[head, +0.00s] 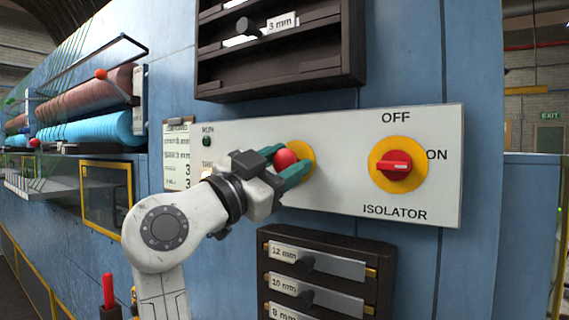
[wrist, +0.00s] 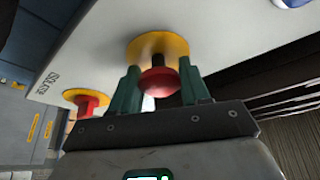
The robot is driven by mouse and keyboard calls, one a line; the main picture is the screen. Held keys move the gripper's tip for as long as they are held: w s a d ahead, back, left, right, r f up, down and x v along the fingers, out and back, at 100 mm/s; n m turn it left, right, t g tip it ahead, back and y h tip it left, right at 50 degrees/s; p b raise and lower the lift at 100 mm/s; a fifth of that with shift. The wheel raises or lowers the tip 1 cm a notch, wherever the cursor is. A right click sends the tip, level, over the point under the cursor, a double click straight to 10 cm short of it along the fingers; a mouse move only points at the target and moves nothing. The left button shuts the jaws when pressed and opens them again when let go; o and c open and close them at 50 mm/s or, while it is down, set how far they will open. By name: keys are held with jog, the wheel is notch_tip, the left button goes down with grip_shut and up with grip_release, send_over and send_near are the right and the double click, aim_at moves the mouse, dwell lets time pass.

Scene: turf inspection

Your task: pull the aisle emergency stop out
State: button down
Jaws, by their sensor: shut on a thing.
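The emergency stop is a red mushroom button (head: 286,159) on a round yellow backing (head: 306,160), set in a pale panel (head: 340,155). In the wrist view the red button (wrist: 160,83) sits between the two green fingers, in front of its yellow plate (wrist: 157,46). My gripper (head: 293,168) reaches in from the lower left, and its fingers are shut on the button's sides. It also shows in the wrist view (wrist: 160,84). The fingers partly hide the button and backing in the head view.
A red isolator switch (head: 395,166) on a yellow disc is to the right on the same panel. A dark rack (head: 325,82) juts out above, and a labelled drawer rack (head: 380,262) stands below. A clipboard sheet (head: 178,165) hangs at the panel's left end.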

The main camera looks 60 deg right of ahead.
jog(key=shift+a+f+b, duration=0.15)
jog(key=shift+a+b, duration=0.35)
jog(key=shift+b, duration=0.15)
jog(key=shift+a+b, duration=0.3)
jog(key=shift+a, duration=0.1)
jog(key=c, duration=0.6)
grip_release()
jog(key=shift+a, duration=0.1)
jog(key=b+v, duration=0.2)
jog(key=v, duration=0.8)
jog(key=shift+a+b, duration=0.35)
